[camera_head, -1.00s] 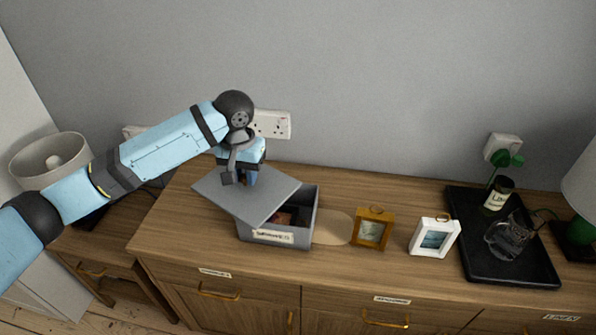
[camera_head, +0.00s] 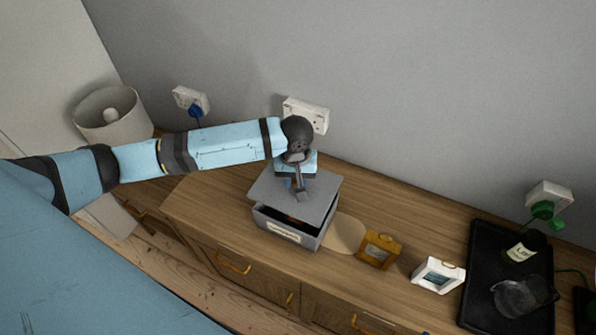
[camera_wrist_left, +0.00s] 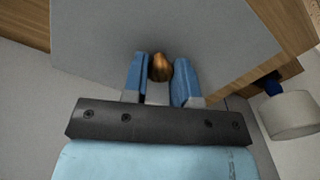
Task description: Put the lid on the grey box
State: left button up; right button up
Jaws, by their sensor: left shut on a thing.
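The grey box (camera_head: 281,235) stands on the wooden sideboard, with a label on its front. The grey lid (camera_head: 318,205) lies over the box top, with a dark gap showing along the front; whether it touches the rim at the back I cannot tell. My left gripper (camera_head: 299,186) is above the lid, shut on its knob. In the left wrist view the brown knob (camera_wrist_left: 160,67) sits between the blue fingers, with the lid (camera_wrist_left: 215,35) spread flat beyond. My right gripper is not in view.
A tan oval mat (camera_head: 344,232), a brown-gold frame (camera_head: 379,250) and a white frame (camera_head: 438,275) stand right of the box. A black tray (camera_head: 483,262) holds a jug and a labelled bottle.

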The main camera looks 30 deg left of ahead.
aim_at(296, 187)
pick_arm(q)
jog(key=shift+r+p, duration=0.15)
jog(key=shift+p, duration=0.2)
jog(key=shift+f+p, duration=0.35)
jog(key=shift+p, duration=0.1)
notch_tip(296, 187, down, 3)
jog(key=shift+f, duration=1.15)
dwell(0.6)
jog(key=shift+f, duration=0.35)
dwell(0.3)
